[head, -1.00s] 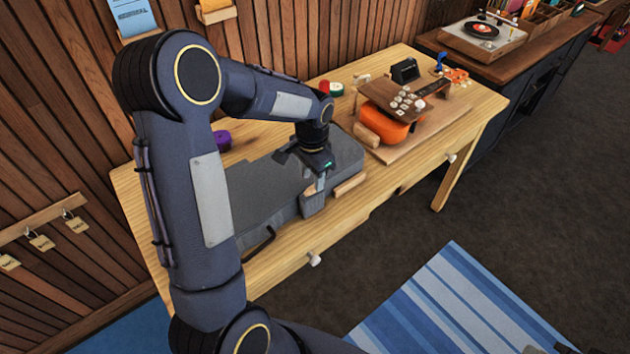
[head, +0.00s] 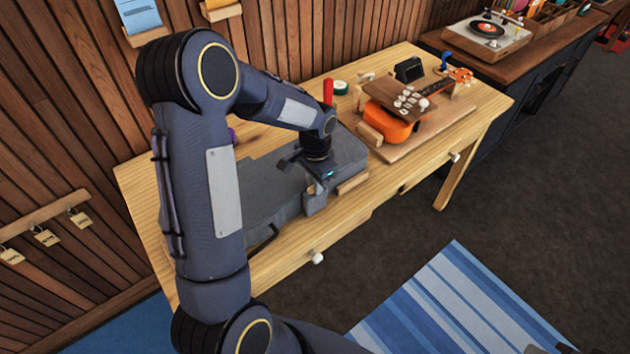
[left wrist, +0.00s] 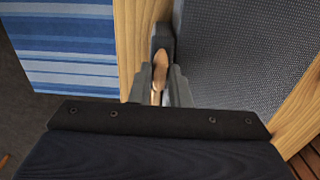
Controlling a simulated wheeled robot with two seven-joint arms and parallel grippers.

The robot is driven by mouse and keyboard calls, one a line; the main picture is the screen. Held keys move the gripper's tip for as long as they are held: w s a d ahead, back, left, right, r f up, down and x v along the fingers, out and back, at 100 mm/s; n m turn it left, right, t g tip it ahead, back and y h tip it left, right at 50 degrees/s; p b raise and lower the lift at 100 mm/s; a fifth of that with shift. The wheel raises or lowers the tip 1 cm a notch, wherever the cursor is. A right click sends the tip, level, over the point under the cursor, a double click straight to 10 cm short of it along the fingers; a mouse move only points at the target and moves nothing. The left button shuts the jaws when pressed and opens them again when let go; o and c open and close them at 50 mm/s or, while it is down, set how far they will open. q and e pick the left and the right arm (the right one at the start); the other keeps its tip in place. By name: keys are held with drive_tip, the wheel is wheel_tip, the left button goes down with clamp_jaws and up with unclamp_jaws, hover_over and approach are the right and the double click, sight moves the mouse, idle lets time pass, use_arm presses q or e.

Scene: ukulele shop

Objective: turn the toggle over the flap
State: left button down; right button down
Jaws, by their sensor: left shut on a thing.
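A grey case (head: 265,196) lies on the wooden table, and its textured top also shows in the left wrist view (left wrist: 245,50). A grey flap (head: 315,202) hangs at the case's front side, and it also shows in the left wrist view (left wrist: 162,36). My left gripper (head: 319,185) is at the flap, pointing down. In the left wrist view its fingers (left wrist: 160,88) are shut on a small wooden toggle (left wrist: 160,68), which lies over or against the flap.
An orange ukulele (head: 388,124) rests on a board to the right. A drawer knob (head: 317,257) sticks out in front.

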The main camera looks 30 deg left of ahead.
use_arm(q)
drive_tip(key=n+b, duration=0.2)
drive_tip(key=n, duration=0.1)
drive_tip(key=shift+f, duration=0.1)
drive_tip(key=n+b, duration=0.1)
drive_tip(key=n, duration=0.3)
drive_tip(key=shift+n, duration=0.4)
drive_tip(key=n, duration=0.4)
drive_tip(key=shift+n, duration=0.3)
drive_tip(key=n, duration=0.5)
drive_tip(key=shift+n, duration=0.4)
drive_tip(key=c, duration=1.4)
unclamp_jaws()
drive_tip(key=shift+o, duration=0.2)
